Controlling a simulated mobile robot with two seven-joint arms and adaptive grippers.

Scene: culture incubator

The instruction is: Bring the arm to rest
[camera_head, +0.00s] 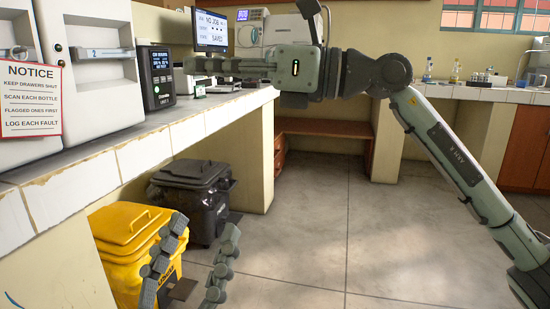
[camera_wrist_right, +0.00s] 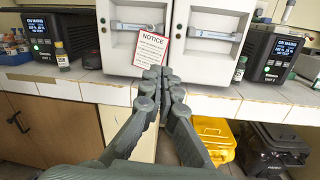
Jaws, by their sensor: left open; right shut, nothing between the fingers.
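My right arm (camera_head: 450,150) comes in from the right and reaches across to the counter. Its gripper (camera_head: 222,66) points left above the counter edge, near the dark display unit. In the right wrist view the right gripper's fingers (camera_wrist_right: 166,76) are together with nothing between them, in front of the notice sheet and white drawers. My left gripper (camera_head: 204,230) is low in the head view, fingers apart and empty, in front of the yellow bin. The left arm behind it is out of view.
The white incubator (camera_head: 95,15) has a numbered drawer and a notice sheet (camera_head: 31,97). A dark display unit (camera_head: 157,78) and a monitor (camera_head: 210,30) stand on the tiled counter (camera_head: 145,150). Yellow (camera_head: 125,235) and black (camera_head: 195,190) bins stand below. The floor to the right is clear.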

